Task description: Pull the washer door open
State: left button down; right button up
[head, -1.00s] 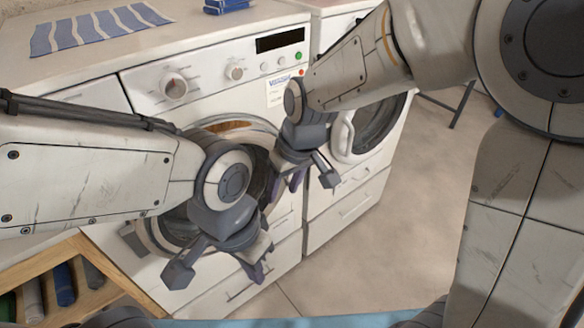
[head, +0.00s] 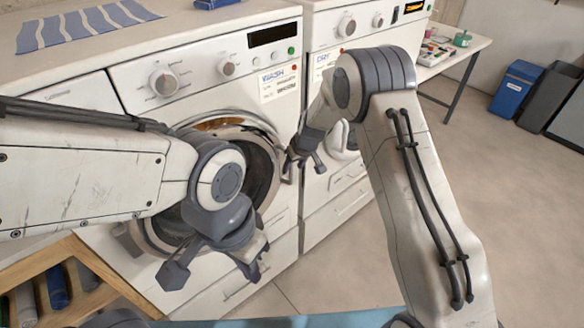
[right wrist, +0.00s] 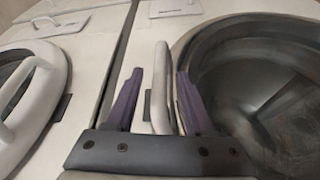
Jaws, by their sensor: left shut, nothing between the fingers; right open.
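The washer (head: 130,85), labelled WASH, stands at the left in the head view. Its round door (head: 235,127) appears shut, and my left arm hides part of it. My right gripper (head: 291,167) is at the door's right edge. In the right wrist view, the open right gripper (right wrist: 160,98) has the pale washer door handle (right wrist: 160,80) between its two fingers, with a gap visible on the left side; contact on the right side is unclear. My left gripper (head: 250,268) is shut and empty, in front of the door's lower part.
A dryer (head: 322,40), labelled DRY, stands right of the washer; its door also shows in the right wrist view (right wrist: 55,85). A wooden rack (head: 75,250) with rolled cloths is at lower left. A table (head: 460,58) and blue bin (head: 515,88) stand farther right. The floor at right is clear.

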jog(key=shift+x, duration=1.4)
grip_shut()
dwell(0.4)
